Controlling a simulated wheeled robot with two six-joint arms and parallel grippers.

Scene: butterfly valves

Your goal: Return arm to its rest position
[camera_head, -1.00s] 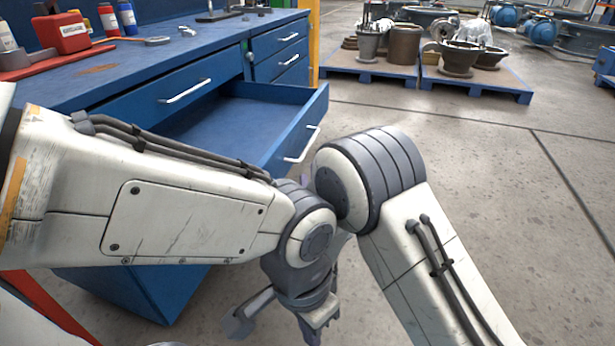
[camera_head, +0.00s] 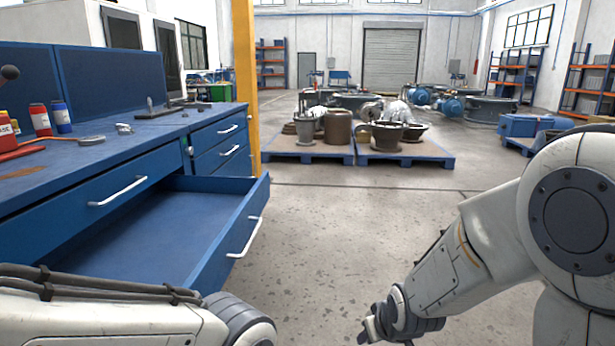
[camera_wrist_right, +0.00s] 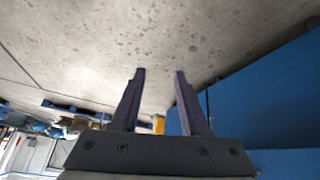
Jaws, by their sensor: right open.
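My right arm (camera_head: 455,262) comes in from the right of the head view, bent with its forearm sloping down and left. Its wrist (camera_head: 405,315) is at the bottom edge, over bare floor and right of the open drawer. In the right wrist view, the two dark fingers of my right gripper (camera_wrist_right: 160,72) stand apart with nothing between them. My left arm (camera_head: 110,318) lies across the lower left corner of the head view, in front of the drawer. The left gripper is out of the picture.
A blue workbench (camera_head: 160,128) stands at the left. Its large drawer (camera_head: 235,232) is pulled out and looks empty inside. A yellow post (camera_head: 246,80) stands behind the bench. Pallets (camera_head: 405,160) with pots are further back. The floor (camera_head: 330,240) between is clear.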

